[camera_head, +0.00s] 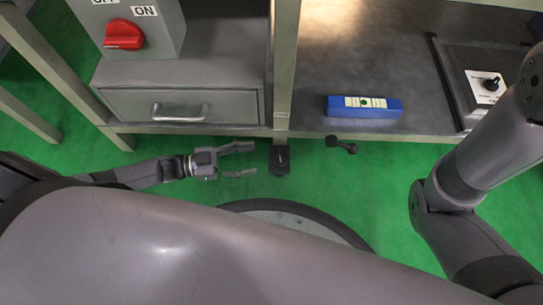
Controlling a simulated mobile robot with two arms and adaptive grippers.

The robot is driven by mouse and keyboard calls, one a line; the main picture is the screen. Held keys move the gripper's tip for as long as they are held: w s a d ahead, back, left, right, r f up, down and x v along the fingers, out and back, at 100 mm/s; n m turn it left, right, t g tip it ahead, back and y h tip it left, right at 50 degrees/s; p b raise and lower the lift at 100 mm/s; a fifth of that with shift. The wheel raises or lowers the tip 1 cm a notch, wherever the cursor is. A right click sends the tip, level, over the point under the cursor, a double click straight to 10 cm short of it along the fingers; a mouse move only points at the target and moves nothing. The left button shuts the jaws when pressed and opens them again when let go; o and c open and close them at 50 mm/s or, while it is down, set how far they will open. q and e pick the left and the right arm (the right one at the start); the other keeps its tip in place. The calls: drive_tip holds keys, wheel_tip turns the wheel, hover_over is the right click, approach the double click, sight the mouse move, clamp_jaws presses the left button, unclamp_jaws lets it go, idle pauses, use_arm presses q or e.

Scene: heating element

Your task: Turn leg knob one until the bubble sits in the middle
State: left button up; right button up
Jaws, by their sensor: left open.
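A blue spirit level (390,108) lies on the grey bench shelf, with a pale vial strip along its top. A small dark green spot shows near the middle of the strip, but it is too small to judge the bubble exactly. A black fitting (280,160) stands at the foot of the bench's front leg. A black dumbbell-shaped handle (342,145) sticks out under the bench edge to its right. I cannot tell which is leg knob one. My left gripper (247,160) is open and empty, its fingers pointing right at the black fitting, just short of it. My right gripper is out of view.
A grey drawer (230,107) with a metal handle sits left of the leg, below a red rotary switch (123,35). Green floor lies open in front.

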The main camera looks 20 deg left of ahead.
sight(277, 156)
use_arm(q)
drive_tip(key=b+x, duration=0.2)
drive_tip(key=x, duration=0.5)
drive_tip(key=shift+c, duration=0.4)
